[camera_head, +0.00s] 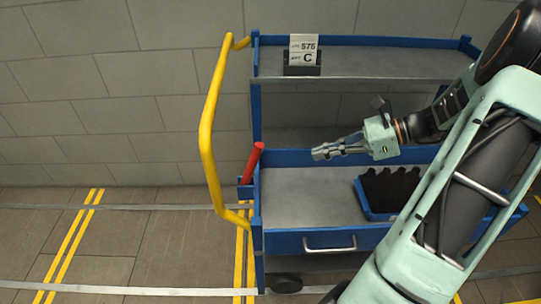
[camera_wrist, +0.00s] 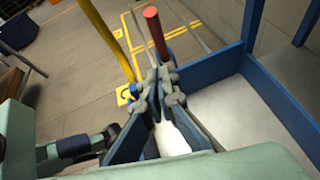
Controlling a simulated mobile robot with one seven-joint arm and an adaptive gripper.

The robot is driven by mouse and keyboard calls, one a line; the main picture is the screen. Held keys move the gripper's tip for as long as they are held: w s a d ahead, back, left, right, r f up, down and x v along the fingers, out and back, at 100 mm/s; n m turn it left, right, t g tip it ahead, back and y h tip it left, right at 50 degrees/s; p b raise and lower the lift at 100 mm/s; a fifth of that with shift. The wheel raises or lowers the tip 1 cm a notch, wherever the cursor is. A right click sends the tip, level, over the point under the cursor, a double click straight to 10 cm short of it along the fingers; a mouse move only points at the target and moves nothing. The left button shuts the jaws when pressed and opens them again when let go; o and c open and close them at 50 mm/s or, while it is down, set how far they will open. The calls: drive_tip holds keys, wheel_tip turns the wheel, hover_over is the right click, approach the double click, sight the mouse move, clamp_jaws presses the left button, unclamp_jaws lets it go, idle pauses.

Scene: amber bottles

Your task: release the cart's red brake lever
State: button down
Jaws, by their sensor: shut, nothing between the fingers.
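The red brake lever (camera_head: 252,163) stands tilted at the left end of the blue cart (camera_head: 330,240), its top leaning right in the head view. It rises from a blue bracket beside the yellow handle (camera_head: 207,130). My gripper (camera_head: 318,153) is shut and empty, to the right of the lever and apart from it, over the cart's middle shelf. In the wrist view the lever (camera_wrist: 155,30) shows just beyond the shut fingertips (camera_wrist: 160,72), with its lower end close behind them.
A card reading 576 and C (camera_head: 303,48) stands in a dark holder on the top shelf. A blue tray of dark bottles (camera_head: 390,190) sits on the middle shelf, partly behind my arm. The shelf's left part is clear. The cart's blue posts and rims surround the shelf.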

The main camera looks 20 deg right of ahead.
idle(0.3)
drive_tip(key=b, duration=0.2)
approach(251, 167)
wheel_tip(251, 167, down, 2)
drive_tip(key=d, duration=0.1)
drive_tip(key=w+a, duration=0.1)
drive_tip(key=w+a+r, duration=0.1)
drive_tip(key=a, duration=0.1)
drive_tip(key=shift+w+a+b, duration=0.2)
drive_tip(key=shift+a+b, duration=0.1)
drive_tip(key=shift+b, duration=0.05)
drive_tip(key=shift+a+r, duration=0.1)
